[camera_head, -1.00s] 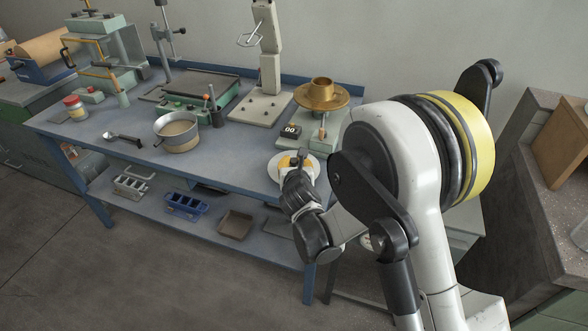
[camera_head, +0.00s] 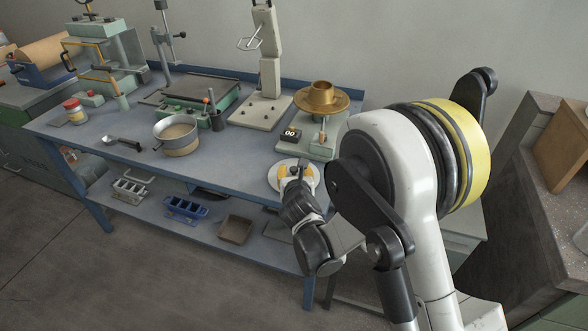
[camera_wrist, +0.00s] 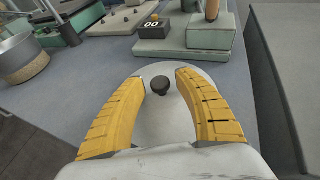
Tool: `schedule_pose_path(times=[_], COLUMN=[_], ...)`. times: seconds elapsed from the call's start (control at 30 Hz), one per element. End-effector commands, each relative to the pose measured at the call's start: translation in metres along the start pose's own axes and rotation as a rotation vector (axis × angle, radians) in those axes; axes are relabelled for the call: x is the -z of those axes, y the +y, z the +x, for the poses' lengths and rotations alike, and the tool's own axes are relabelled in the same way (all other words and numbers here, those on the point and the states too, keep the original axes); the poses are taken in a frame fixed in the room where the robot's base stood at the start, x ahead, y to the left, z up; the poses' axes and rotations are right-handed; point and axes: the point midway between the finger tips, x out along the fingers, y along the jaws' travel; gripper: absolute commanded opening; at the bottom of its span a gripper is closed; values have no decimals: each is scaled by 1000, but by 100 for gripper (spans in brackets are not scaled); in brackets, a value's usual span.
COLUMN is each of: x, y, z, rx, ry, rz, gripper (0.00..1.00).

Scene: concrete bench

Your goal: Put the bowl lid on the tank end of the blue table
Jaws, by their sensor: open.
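The bowl lid (camera_head: 274,179) is a pale round disc lying flat near the front right edge of the blue table (camera_head: 232,165). In the wrist view the lid (camera_wrist: 163,122) has a dark round knob (camera_wrist: 160,85) on top. My gripper (camera_head: 294,168) is open over the lid. In the wrist view the yellow fingers of my gripper (camera_wrist: 161,77) stand on either side of the knob, with a visible gap to each. The palm side hides the near part of the lid. I cannot tell which end of the table is the tank end.
A metal bowl (camera_head: 177,138) and a ladle (camera_head: 122,142) stand to the left on the table. Behind the lid is a scale-like device (camera_head: 318,148) with a brass pan (camera_head: 322,97) and a small display (camera_head: 290,134). Bare tabletop lies between bowl and lid.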

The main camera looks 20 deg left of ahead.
Motion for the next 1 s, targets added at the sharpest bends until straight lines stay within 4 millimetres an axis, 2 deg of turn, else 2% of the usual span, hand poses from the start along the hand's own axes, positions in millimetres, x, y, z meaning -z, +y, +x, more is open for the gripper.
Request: schedule_pose_path(times=[0.3,0.43,0.6,0.87,0.93,1.0], x=[-2,1,1,-1,-6,-15], y=[1,0,0,-2,-10,-28], z=[-73,-94,-107,-110,-112,-117], rx=[-2,-1,0,2,14,43], ry=[0,0,0,2,10,27], rz=[-1,0,0,8,58,174], gripper=[39,39,39,39,39,39])
